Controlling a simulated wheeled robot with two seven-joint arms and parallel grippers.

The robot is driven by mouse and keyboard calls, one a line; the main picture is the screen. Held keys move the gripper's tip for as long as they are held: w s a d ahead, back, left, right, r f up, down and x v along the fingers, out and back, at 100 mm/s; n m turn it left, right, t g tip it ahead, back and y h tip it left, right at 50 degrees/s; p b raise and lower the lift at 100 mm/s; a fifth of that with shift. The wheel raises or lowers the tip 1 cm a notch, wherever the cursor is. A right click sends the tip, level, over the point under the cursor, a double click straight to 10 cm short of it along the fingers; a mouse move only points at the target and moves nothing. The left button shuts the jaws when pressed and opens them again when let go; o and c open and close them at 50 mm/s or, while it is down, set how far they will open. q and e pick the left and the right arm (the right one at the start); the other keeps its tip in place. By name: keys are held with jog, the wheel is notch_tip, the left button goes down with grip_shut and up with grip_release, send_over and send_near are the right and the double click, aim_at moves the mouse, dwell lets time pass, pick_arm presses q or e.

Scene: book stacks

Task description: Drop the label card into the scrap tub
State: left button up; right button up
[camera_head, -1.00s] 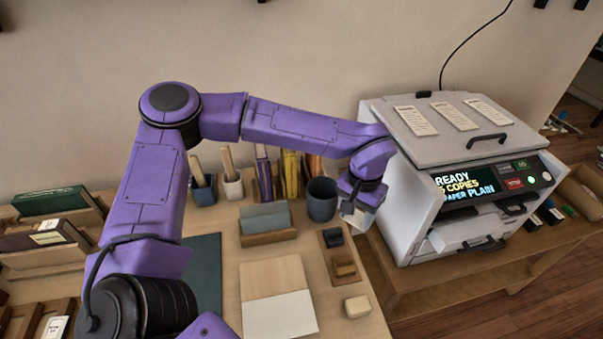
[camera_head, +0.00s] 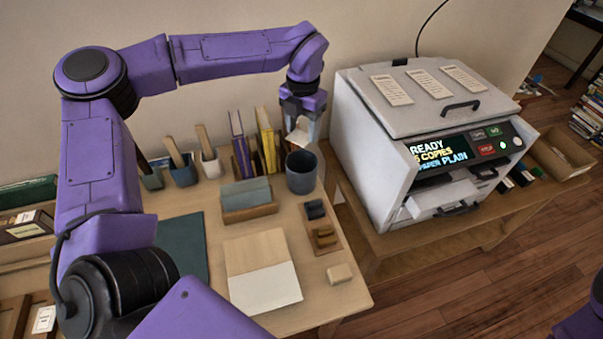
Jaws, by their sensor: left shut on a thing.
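The tub I take for the scrap tub (camera_head: 302,174) is a dark blue-grey round one on the desk's back right corner. My left gripper (camera_head: 301,122) hangs just above and behind the tub's rim in the picture, pointing down. It is shut on a small pale card (camera_head: 297,135), which I take for the label card. The fingers partly hide the card. I cannot tell whether the card is over the tub's mouth or behind it. My right gripper is out of view; only a bit of purple arm shows at the bottom right.
Book stands (camera_head: 252,150) and pots with brushes (camera_head: 183,170) stand left of the tub. A card holder (camera_head: 247,200), a small tray of blocks (camera_head: 322,232) and an eraser-like block (camera_head: 339,274) lie in front. A copier (camera_head: 430,130) stands close on the right.

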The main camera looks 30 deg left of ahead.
aim_at(294, 133)
pick_arm(q)
jog(key=n, duration=0.2)
jog(key=a+r+n, duration=0.1)
jog(key=n, duration=0.1)
jog(key=a+n, duration=0.1)
jog(key=n, duration=0.1)
jog(key=shift+w+r, duration=0.15)
jog(key=shift+w, duration=0.1)
jog(key=f+n+b, duration=0.2)
jog(key=f+b, duration=0.1)
jog(key=a+f+n+b, duration=0.1)
jog(key=f+n, duration=0.1)
jog(key=shift+f, duration=0.25)
jog(key=shift+r, duration=0.1)
jog(key=o, duration=1.1)
jog(key=shift+o, duration=0.2)
jog(key=shift+r, duration=0.1)
notch_tip(294, 133, up, 10)
jog(key=shift+r+b, duration=0.15)
jog(key=shift+b, duration=0.3)
